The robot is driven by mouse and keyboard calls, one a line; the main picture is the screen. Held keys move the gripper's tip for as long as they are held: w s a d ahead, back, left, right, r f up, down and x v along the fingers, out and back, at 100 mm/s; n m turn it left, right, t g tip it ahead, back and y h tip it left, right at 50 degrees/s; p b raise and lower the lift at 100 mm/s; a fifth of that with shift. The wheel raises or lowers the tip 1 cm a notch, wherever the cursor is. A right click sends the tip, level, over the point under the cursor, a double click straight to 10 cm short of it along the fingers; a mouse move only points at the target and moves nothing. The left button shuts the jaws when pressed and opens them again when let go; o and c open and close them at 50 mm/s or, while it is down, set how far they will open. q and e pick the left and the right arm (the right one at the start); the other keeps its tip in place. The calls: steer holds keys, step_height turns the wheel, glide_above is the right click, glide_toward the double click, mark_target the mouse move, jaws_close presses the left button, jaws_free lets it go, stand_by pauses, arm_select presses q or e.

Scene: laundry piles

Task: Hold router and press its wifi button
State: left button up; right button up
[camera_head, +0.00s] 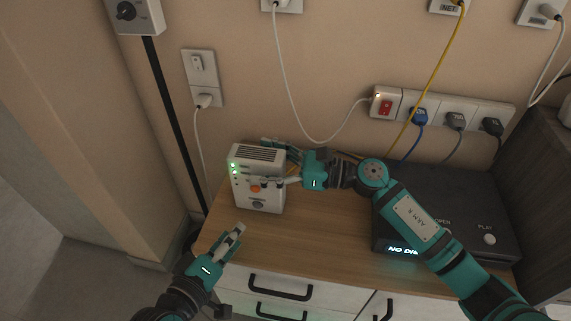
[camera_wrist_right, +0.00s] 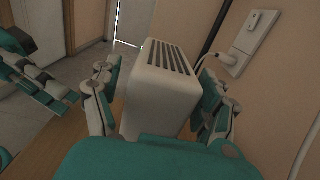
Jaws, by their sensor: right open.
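The white router (camera_head: 259,160) stands upright on the wooden cabinet top, with a slotted top and green lights at its left edge. Its front shows an orange button (camera_head: 255,188) and a grey round one (camera_head: 257,205); I cannot read their labels. My right gripper (camera_head: 283,163) reaches in from the right, open, with one finger in front of the router and one behind. In the right wrist view, the router (camera_wrist_right: 165,85) stands between the two fingers, and contact is unclear. My left gripper (camera_head: 239,231) is below and in front of the router, apart from it; its jaw opening is unclear.
A black box (camera_head: 455,200) with a display and a PLAY button sits on the right of the cabinet top (camera_head: 325,235). A power strip (camera_head: 440,110) with plugs is on the wall behind. White and yellow cables hang above.

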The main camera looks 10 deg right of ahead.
steer(key=shift+w+a, duration=0.1)
steer(key=shift+a, duration=0.3)
steer(key=c, duration=1.4)
arm_select(q)
steer(key=shift+c, duration=0.6)
arm_select(e)
steer(key=shift+c, duration=0.6)
arm_select(q)
jaws_close()
